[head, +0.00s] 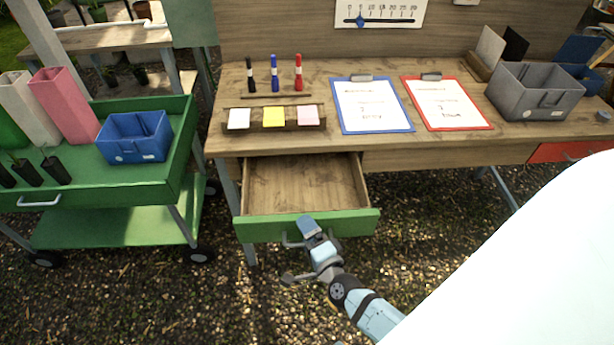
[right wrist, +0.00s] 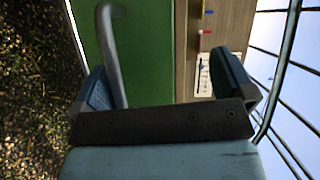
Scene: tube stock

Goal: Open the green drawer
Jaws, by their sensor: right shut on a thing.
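The green drawer (head: 262,229) under the wooden workbench is pulled out. Its bare wooden inside shows and looks empty. Its grey bar handle (head: 287,241) is on the green front, partly hidden by my right gripper (head: 299,252). My left gripper is not in view.
The workbench (head: 370,155) carries markers, sticky notes, two clipboards and a grey bin (head: 535,92). A red drawer (head: 560,151) at the right looks closed. A green cart (head: 100,183) with a blue bin (head: 134,137) stands close at the left. Gravel in front is open.

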